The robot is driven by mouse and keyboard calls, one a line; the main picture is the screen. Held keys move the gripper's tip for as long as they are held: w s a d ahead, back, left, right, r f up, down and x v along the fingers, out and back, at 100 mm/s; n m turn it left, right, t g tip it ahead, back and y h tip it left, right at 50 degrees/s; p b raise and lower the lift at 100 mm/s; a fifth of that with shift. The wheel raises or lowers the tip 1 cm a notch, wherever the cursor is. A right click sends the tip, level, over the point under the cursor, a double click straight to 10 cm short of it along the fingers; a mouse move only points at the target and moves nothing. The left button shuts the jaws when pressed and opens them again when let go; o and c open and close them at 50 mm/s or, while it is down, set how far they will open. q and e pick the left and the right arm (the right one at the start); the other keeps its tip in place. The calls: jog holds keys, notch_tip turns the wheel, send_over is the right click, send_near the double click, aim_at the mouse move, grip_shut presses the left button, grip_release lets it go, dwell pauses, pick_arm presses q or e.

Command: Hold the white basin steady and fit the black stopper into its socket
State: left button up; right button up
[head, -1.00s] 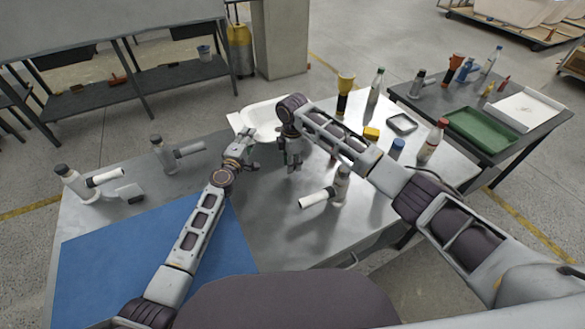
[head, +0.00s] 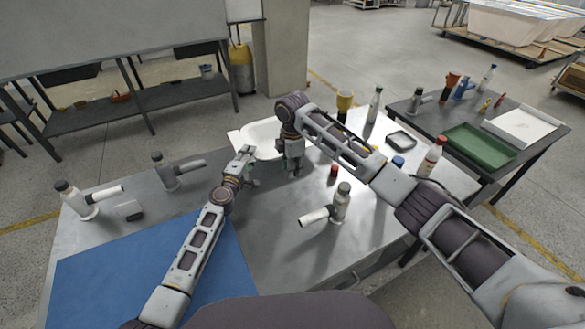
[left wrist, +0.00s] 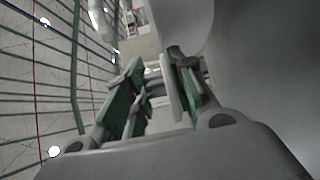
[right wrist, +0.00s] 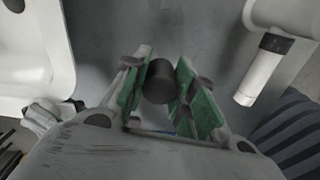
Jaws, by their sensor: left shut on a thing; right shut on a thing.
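The white basin (head: 264,137) sits near the far edge of the metal table, partly hidden behind my right arm. My left gripper (head: 247,163) is at the basin's near left rim. In the left wrist view, its green-padded fingers (left wrist: 155,95) close around a thin pale edge, which looks like the rim. My right gripper (head: 294,168) is just right of the basin, above the table. In the right wrist view, its fingers (right wrist: 160,85) are shut on the black stopper (right wrist: 158,81), with the basin (right wrist: 35,50) at upper left. I cannot make out the socket.
Grey-white fittings stand on the table, one (head: 340,203) near my right forearm and others (head: 165,172) at the left. A blue mat (head: 150,260) covers the front left. A red-capped bottle (head: 432,158) stands at the right. A side table holds a green tray (head: 475,146).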

dwell(0.6)
pick_arm(q)
jog(key=o, duration=1)
jog(key=shift+s, duration=0.15)
jog(key=shift+v, duration=5.8)
jog(key=shift+s+f, duration=0.1)
jog(key=shift+s, duration=0.05)
